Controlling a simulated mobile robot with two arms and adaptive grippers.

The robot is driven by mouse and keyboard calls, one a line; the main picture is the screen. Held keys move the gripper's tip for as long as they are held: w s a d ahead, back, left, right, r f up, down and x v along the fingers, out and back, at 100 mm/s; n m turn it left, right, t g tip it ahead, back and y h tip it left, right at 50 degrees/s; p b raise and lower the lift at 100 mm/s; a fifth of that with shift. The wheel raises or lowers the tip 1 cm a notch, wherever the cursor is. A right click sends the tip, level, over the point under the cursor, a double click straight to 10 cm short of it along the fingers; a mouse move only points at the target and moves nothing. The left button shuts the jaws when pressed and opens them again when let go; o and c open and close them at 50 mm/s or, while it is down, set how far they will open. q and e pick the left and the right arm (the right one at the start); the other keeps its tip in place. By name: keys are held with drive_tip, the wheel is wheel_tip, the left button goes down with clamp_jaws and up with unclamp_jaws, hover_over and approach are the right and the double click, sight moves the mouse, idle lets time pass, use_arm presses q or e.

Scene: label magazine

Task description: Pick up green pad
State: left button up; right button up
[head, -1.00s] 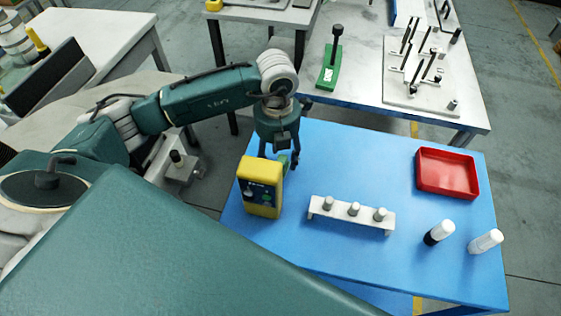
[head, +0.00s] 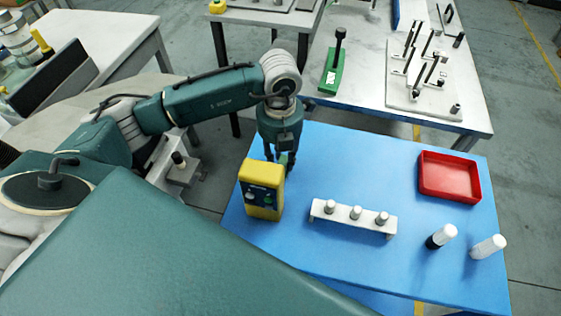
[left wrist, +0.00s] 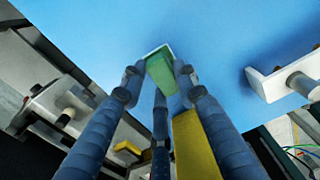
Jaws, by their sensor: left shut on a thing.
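The green pad (left wrist: 161,68) is a small block with a pale top edge, held between the fingertips of my left gripper (left wrist: 160,84) in the left wrist view. In the head view, my left gripper (head: 279,163) points down at the far left part of the blue table, just behind the yellow box, with its fingers shut around the pad (head: 283,160). The fingers partly hide the pad there. I cannot tell whether the pad touches the table. My right gripper is not in view.
The yellow box (head: 262,200) stands close in front of my left gripper.

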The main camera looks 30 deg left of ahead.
use_arm(q)
wheel_tip(320, 180, up, 9)
drive_tip(key=shift+w+r+b, duration=0.1)
drive_tip(key=shift+r+b, duration=0.1)
drive_tip(key=shift+b, duration=0.75)
wheel_tip(320, 180, up, 8)
drive_tip(key=r, duration=0.1)
hover_over(281, 160)
drive_tip(key=shift+r+p, duration=0.35)
drive_tip(key=shift+o, duration=1.3)
drive_tip(key=shift+c, duration=0.6)
